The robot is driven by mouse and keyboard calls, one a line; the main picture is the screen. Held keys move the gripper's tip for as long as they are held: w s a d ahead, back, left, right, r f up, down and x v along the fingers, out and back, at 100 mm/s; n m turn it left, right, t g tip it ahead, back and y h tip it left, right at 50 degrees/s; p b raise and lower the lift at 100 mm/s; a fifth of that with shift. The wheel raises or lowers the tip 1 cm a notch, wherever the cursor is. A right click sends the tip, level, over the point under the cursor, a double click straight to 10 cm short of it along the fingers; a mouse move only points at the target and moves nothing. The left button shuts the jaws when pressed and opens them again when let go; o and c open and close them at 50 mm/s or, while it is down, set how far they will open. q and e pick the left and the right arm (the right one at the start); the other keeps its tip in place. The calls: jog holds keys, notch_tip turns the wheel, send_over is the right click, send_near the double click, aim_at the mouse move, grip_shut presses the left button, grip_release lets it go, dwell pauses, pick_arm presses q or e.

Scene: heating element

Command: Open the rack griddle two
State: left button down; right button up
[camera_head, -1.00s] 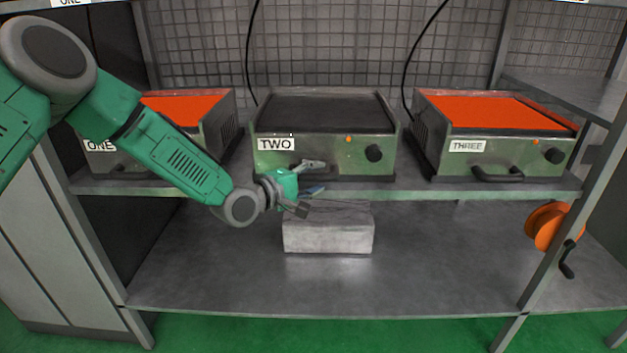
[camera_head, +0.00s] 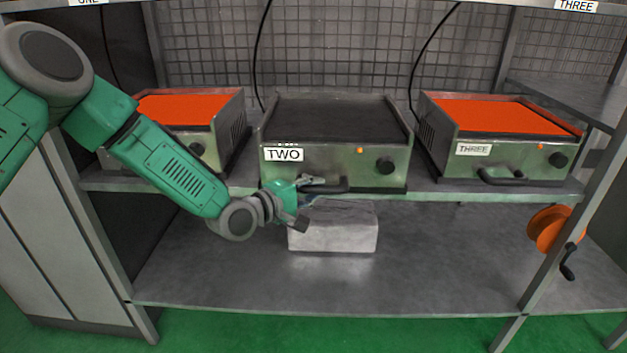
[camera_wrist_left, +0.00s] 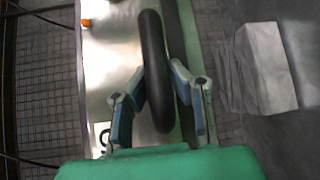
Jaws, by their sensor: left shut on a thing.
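Griddle two (camera_head: 335,120) is in the middle of the upper shelf. It has a dark top plate, a "TWO" label (camera_head: 284,154) and a knob (camera_head: 385,165). Its front hangs at or slightly past the shelf's front edge. Its dark handle (camera_head: 336,189) is low on the front. My left gripper (camera_head: 312,194) is at the left part of this handle. In the left wrist view, the handle (camera_wrist_left: 153,40) runs between the fingers of my left gripper (camera_wrist_left: 160,76), which is shut on it. My right gripper is not in view.
Griddle one (camera_head: 195,108) and griddle three (camera_head: 500,113), with orange tops, stand on either side on the upper shelf (camera_head: 430,190). A grey block (camera_head: 333,234) sits on the lower shelf below griddle two. An orange wheel with a crank (camera_head: 550,228) is at right.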

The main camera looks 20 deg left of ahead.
pick_arm(q)
jog(key=s+d+p, duration=0.1)
jog(key=s+d, duration=0.1)
jog(key=s, duration=0.5)
jog(key=s+d+p, duration=0.1)
jog(key=s+d, duration=0.2)
jog(key=s, duration=0.3)
jog(key=shift+s, duration=0.35)
jog(key=c, duration=1.8)
grip_release()
jog(key=shift+s, duration=0.1)
jog(key=shift+c, duration=0.2)
jog(key=o, duration=0.4)
jog(key=shift+s+a+r, duration=0.1)
jog(key=shift+s+r, duration=0.05)
jog(key=shift+s, duration=0.1)
jog(key=v, duration=1.1)
jog(key=shift+s+a, duration=0.3)
jog(key=shift+a, duration=0.05)
